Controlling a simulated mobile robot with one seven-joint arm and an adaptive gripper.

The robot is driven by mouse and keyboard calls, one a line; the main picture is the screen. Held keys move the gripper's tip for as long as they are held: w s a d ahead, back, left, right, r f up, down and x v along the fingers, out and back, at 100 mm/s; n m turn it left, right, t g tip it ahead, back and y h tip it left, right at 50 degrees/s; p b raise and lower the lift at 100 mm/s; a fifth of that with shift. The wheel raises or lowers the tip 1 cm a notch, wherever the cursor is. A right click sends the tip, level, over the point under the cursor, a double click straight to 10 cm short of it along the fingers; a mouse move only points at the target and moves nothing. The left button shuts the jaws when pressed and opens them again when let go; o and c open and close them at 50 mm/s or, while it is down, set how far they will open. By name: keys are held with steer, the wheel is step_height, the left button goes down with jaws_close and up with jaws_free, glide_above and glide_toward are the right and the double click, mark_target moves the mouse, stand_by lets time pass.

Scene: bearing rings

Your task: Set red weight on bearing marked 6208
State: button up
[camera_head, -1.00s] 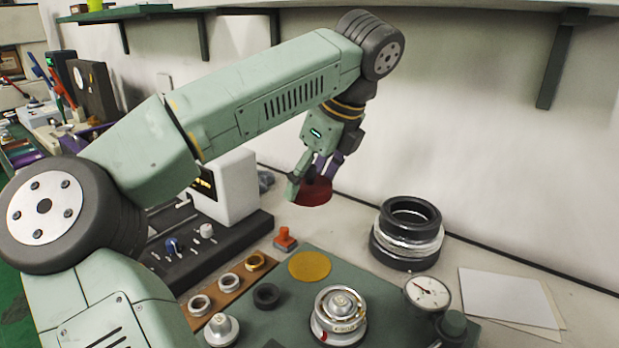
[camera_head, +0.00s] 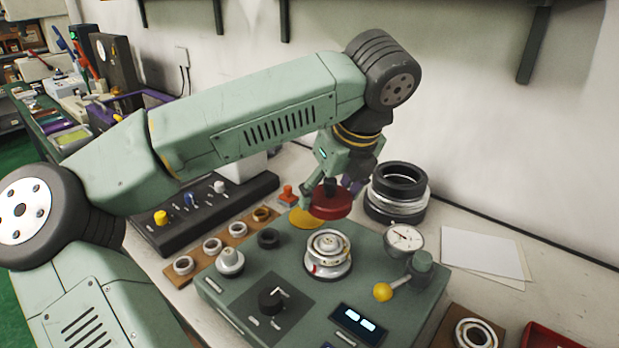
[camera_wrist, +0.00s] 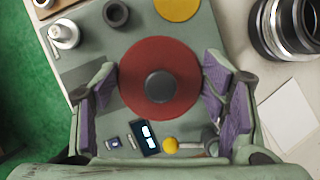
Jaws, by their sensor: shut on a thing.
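The red weight (camera_head: 330,205) is a thick red disc; the wrist view shows it (camera_wrist: 136,70) from above with a dark round knob in the middle. My gripper (camera_head: 329,190) is shut on it, with a purple-padded finger on either side, and holds it above the green test rig (camera_head: 392,285). In the head view the weight is behind a silver bearing on a round seat (camera_head: 328,255). I cannot read a marking on the bearing there. In the wrist view the weight hides that bearing.
Several rings lie on a brown board (camera_head: 225,252) at left. A dark ring (camera_head: 268,238) and a yellow disc (camera_head: 302,219) are on the rig. A dial gauge (camera_head: 404,238) and a yellow-knobbed lever (camera_head: 383,291) stand right of the bearing. Large stacked rings (camera_head: 397,192) stand behind.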

mark_target(326, 237)
steer(key=shift+s+d, duration=0.15)
steer(key=shift+s, duration=0.25)
steer(key=shift+f, duration=0.25)
steer(key=shift+f+b, duration=1.3)
steer(key=shift+f, duration=1.45)
steer(key=shift+f+b, duration=0.25)
steer(key=shift+b, duration=1.25)
steer(key=shift+f+b, duration=0.6)
steer(key=shift+b, duration=0.25)
steer(key=shift+b, duration=0.7)
steer(key=o, duration=1.8)
